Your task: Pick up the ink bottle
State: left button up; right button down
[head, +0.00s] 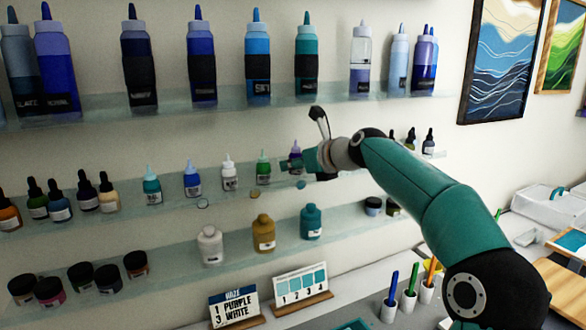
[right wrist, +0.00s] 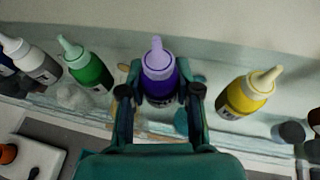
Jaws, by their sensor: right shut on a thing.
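A small purple ink bottle with a pale lilac nozzle cap (right wrist: 158,62) stands between the two fingers of my right gripper (right wrist: 163,92) in the right wrist view. The fingers close on its sides, and its lower part is partly hidden. In the head view the purple bottle (head: 295,154) shows on the middle glass shelf's row, just left of my right gripper (head: 312,160), which partly covers it. I cannot tell whether its base still touches the shelf. My left gripper is not in view.
A green bottle (right wrist: 88,68) and a white bottle (right wrist: 36,66) stand left of the purple one, a yellow bottle (right wrist: 244,94) to its right. The upper shelf (head: 230,104) holds tall bottles. Cards, including a recipe card (head: 236,306), and pen cups (head: 408,302) stand below.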

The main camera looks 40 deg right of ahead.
notch_tip(320, 180, up, 6)
jog(key=shift+r+p, duration=0.15)
jog(key=shift+p, duration=0.9)
jog(key=s+a+b, duration=0.3)
jog(key=s, duration=0.6)
jog(key=s+a+b, duration=0.3)
jog(key=s+b, duration=0.1)
jog(key=s, duration=0.5)
jog(key=shift+s+f, duration=0.3)
jog(key=shift+s, duration=0.05)
jog(key=c, duration=1.5)
grip_release()
grip_shut()
